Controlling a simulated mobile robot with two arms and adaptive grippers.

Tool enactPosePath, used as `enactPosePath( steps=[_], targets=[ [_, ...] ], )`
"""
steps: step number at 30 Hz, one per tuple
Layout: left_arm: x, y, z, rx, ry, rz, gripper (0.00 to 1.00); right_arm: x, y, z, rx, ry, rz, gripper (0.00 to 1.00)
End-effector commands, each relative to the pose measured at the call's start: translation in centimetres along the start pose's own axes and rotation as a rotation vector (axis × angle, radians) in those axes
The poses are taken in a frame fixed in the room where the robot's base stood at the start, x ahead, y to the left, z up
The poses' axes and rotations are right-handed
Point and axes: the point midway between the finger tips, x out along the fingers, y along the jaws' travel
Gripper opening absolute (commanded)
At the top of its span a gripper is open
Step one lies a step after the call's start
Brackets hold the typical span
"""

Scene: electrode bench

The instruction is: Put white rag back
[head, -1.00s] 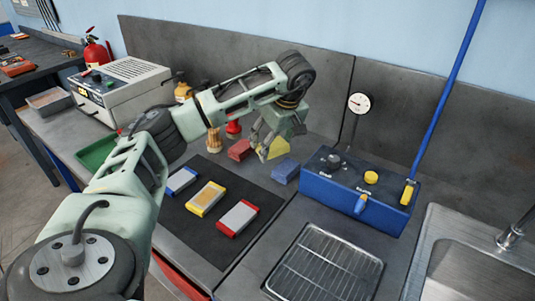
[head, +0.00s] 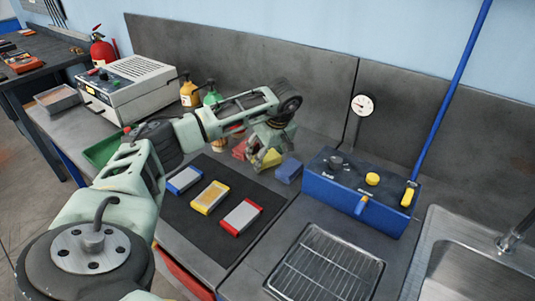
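I cannot make out a plain white rag. My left gripper (head: 262,160) reaches in from the left and points down at the yellow block (head: 272,156) in the row behind the black mat. Its fingers overlap this block in the picture; I cannot tell whether they touch or grip it. A red block (head: 239,150) lies left of it, partly hidden by the arm, and a blue block (head: 289,170) lies right. On the mat (head: 207,237) lie three flat pieces: pale with blue ends (head: 185,179), yellow (head: 210,197), and pale with red ends (head: 241,216). My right gripper is out of view.
A blue control box (head: 345,199) with a yellow knob stands right of the blocks. A wire rack (head: 325,264) and a sink (head: 470,265) are at the right. A white machine (head: 127,88), a green tray (head: 103,151) and bottles (head: 190,94) stand at the left and back.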

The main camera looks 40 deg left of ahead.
Motion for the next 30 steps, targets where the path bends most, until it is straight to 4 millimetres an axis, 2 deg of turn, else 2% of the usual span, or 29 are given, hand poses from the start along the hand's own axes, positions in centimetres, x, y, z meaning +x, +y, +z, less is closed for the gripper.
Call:
enactPosePath(
  steps=[1, 2, 8, 17, 21, 25, 30],
  targets=[
    [0.3, 0.0, 0.1, 0.000, 0.000, -0.001, 0.46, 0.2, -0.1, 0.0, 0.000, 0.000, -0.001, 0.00],
    [0.2, 0.0, 0.1, 0.000, 0.000, -0.001, 0.68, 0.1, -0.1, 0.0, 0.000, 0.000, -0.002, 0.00],
    [0.2, 0.0, 0.0, 0.000, 0.000, -0.001, 0.85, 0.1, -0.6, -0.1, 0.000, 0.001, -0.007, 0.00],
    [0.1, 0.0, 0.0, 0.000, 0.000, -0.001, 0.85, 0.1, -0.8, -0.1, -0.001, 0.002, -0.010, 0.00],
    [-0.6, 0.1, -0.1, 0.000, 0.000, 0.002, 0.85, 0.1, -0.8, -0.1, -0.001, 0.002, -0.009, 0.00],
    [-2.6, 0.1, -0.1, -0.001, 0.002, 0.004, 0.85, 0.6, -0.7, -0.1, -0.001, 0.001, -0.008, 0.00],
    [-6.5, 0.1, -0.1, 0.000, 0.002, 0.006, 0.85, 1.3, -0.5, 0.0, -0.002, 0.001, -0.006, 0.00]
  ],
)
